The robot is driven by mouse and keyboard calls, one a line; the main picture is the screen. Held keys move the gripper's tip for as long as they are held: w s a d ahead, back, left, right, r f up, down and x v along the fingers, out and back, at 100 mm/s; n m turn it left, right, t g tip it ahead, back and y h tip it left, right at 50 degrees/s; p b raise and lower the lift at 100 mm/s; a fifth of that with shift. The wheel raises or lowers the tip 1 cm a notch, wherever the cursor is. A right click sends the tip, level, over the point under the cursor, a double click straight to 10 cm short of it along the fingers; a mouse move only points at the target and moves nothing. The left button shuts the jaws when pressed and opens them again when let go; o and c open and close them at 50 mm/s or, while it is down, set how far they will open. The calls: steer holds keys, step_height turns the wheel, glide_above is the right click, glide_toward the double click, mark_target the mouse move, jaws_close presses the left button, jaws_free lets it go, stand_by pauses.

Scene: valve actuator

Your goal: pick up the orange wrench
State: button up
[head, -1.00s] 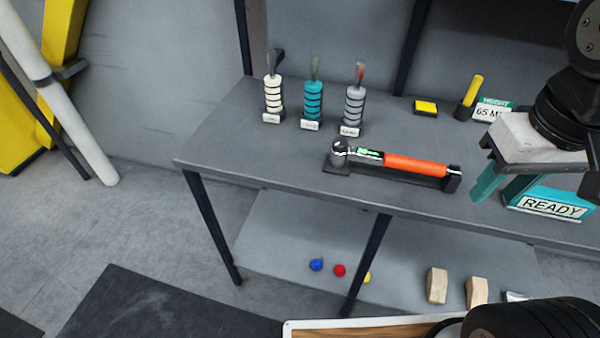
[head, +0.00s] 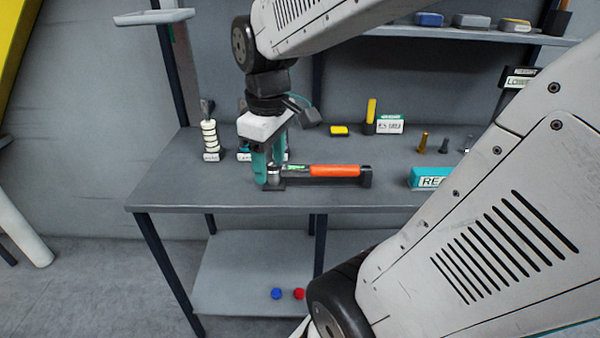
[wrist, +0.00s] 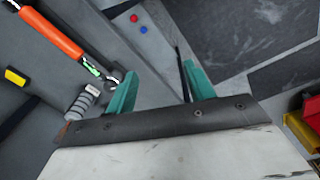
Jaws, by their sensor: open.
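The orange wrench (head: 335,171) lies on a dark holder on the grey bench, its orange handle to the right and its metal head to the left. My gripper (head: 268,178) points down at the wrench's head end, its teal fingers open and partly overlapping the head in the head view. In the wrist view the wrench (wrist: 50,32) runs across the upper left, with its head beside the left finger. The space between the fingers of my gripper (wrist: 160,75) holds nothing there. I cannot tell whether a finger touches the wrench.
A white ribbed-handled tool (head: 209,138) stands left of my gripper; a grey one (wrist: 80,105) shows near the left finger. A yellow block (head: 339,130), a height sign (head: 390,124) and a teal READY box (head: 424,178) are on the bench. Blue and red balls lie on the lower shelf.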

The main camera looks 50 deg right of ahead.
steer(key=w+d+f+n, duration=0.2)
steer(key=w+d+f, duration=0.15)
steer(key=d, duration=0.65)
steer(key=n, duration=0.3)
glide_above(319, 166)
steer(key=shift+g, duration=0.4)
steer(key=f, duration=0.5)
steer(key=shift+s+a, duration=0.25)
steer(key=shift+a, duration=0.1)
steer(key=f, duration=0.7)
steer(key=shift+w+d, duration=0.3)
steer(key=shift+d, duration=0.05)
steer(key=shift+f, duration=0.45)
jaws_close()
